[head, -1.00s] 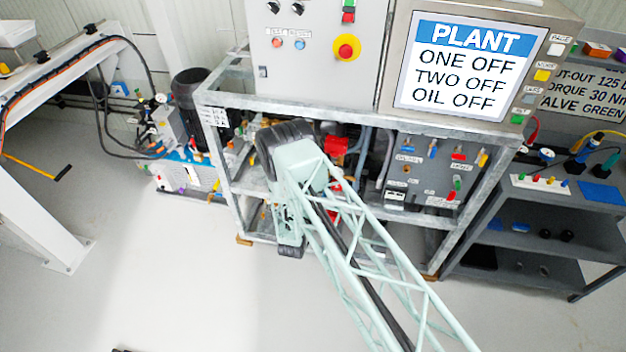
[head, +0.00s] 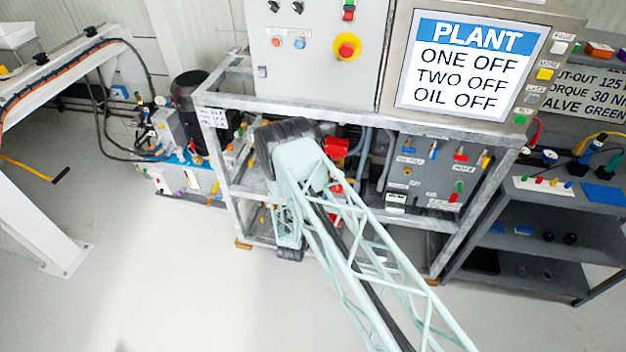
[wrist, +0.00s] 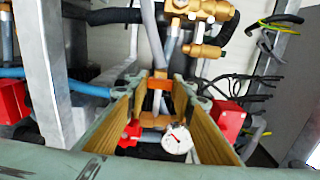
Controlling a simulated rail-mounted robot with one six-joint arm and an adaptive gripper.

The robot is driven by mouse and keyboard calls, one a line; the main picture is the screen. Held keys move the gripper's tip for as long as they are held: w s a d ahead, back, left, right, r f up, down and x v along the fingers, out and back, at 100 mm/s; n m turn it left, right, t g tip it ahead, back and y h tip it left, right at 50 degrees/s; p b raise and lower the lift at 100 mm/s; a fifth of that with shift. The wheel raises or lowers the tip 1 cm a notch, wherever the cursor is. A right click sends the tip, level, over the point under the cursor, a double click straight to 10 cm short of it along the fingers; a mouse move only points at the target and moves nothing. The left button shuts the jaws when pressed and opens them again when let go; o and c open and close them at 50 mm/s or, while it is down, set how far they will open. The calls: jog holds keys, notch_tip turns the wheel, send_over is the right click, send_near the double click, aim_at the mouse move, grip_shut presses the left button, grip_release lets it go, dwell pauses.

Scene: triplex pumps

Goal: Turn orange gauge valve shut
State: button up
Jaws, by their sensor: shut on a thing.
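In the wrist view the orange gauge valve's handle (wrist: 159,81) shows as a small orange piece between my fingertips. My gripper (wrist: 160,77) is shut on it, with one tan-padded finger on each side. A round white gauge (wrist: 177,138) with a red needle sits below, between the fingers, beside brass fittings and a red part (wrist: 132,130). In the head view my arm covers the valve, the gauge and my fingertips. How far the handle is turned I cannot tell.
Brass pipework (wrist: 200,10) and grey hoses lie just beyond the fingertips. Red boxes (wrist: 229,120) flank the gripper. A grey steel frame (head: 350,112) surrounds the pump, under a control cabinet and a screen (head: 468,65) reading ONE OFF, TWO OFF, OIL OFF.

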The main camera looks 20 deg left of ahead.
jog(key=o, duration=0.8)
jog(key=shift+o, duration=0.2)
jog(key=shift+s, duration=0.1)
jog(key=s+d, duration=0.1)
jog(key=s, duration=1)
jog(key=shift+s+d, duration=0.25)
jog(key=shift+s, duration=0.1)
